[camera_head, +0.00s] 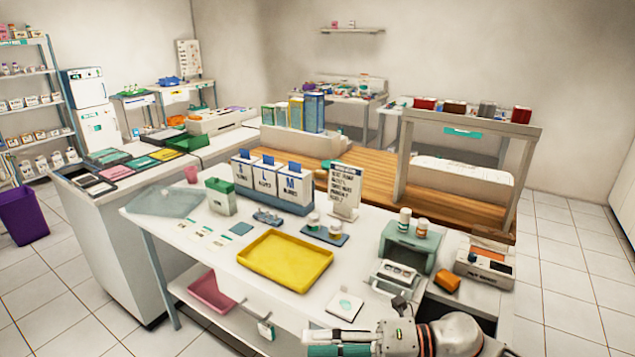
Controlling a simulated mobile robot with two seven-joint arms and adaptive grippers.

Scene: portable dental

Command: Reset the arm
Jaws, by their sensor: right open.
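My right gripper (325,343) shows at the bottom edge of the view, right of centre. It comes in from the right and its fingers point left, in front of the white table (215,258). Its jaws are open and I see nothing held between them. The lower part of the gripper is cut off by the frame. My left arm and gripper are not in view.
Close to the gripper are a white square pad (345,306), a small grey device (393,276) and an orange block (447,283). A yellow tray (285,285) lies further left. Labelled white boxes (293,190) stand behind it. Floor is clear at the right.

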